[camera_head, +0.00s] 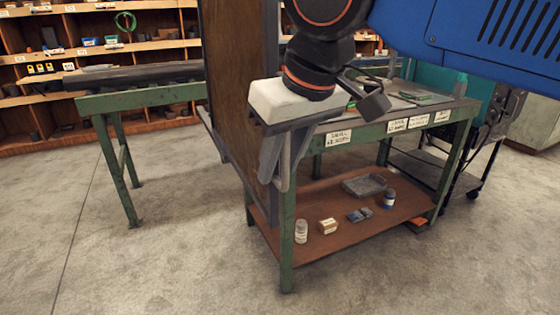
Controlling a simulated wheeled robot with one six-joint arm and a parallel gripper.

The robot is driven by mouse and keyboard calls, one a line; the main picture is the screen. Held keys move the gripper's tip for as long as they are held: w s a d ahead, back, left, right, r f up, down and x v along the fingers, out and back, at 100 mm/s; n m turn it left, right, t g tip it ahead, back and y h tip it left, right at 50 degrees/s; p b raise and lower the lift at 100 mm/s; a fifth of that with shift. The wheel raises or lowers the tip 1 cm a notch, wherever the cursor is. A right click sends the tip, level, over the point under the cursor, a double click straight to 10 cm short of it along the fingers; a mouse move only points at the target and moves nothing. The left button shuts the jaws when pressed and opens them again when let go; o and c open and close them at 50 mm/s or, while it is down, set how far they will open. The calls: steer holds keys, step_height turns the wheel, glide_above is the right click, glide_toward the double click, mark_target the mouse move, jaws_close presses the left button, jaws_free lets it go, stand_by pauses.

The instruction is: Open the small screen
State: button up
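A tall brown panel in a dark grey frame (237,70) stands upright near the middle, seen at a steep angle. It looks like the small screen. My gripper (276,180) hangs from a pale block at the end of my arm, with its grey fingers pointing down at the panel's right edge. The fingers overlap that edge in the picture. I cannot tell whether they touch it, or whether they are open or shut. No handle shows clearly, and the panel's far side is hidden.
A green workbench (287,240) with a brown lower shelf (330,245) stands right behind the gripper, with small containers on the shelf. Another green table (130,100) is at left. Wooden shelving (25,115) lines the back. The concrete floor at front left is clear.

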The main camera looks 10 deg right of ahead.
steer(key=v, duration=1.7)
steer(key=shift+r, duration=0.2)
steer(key=shift+s, duration=0.15)
